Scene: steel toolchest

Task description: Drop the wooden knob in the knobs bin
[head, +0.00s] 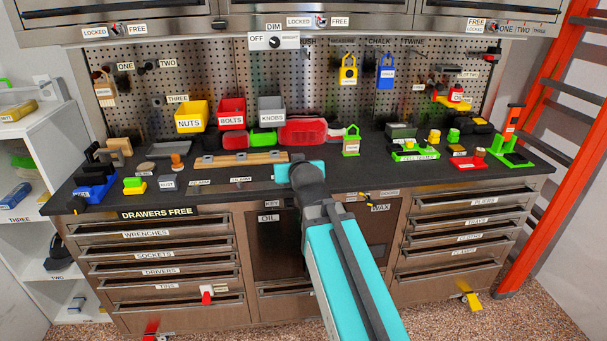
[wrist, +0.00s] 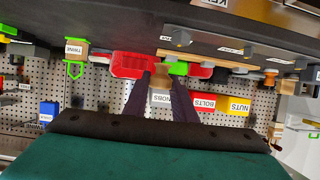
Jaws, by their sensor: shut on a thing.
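The grey knobs bin (head: 271,106) hangs on the pegboard at the back, right of the red bolts bin. In the wrist view, which is upside down, the knobs bin's label shows between my fingers (wrist: 163,99). My gripper (wrist: 162,79) is shut on a small tan thing, which looks like the wooden knob (wrist: 160,80), mostly hidden between the dark fingertips. In the head view my teal gripper body (head: 300,172) is over the front of the worktop, short of the bin, and hides its fingers and the knob.
The bolts bin (head: 231,111) and yellow nuts bin (head: 191,116) hang left of the knobs bin. A large red case (head: 303,131) and a green item (head: 263,137) lie below it. A wooden rail (head: 240,159) lies in front. An orange-brown knob-shaped piece (head: 176,161) stands further left.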

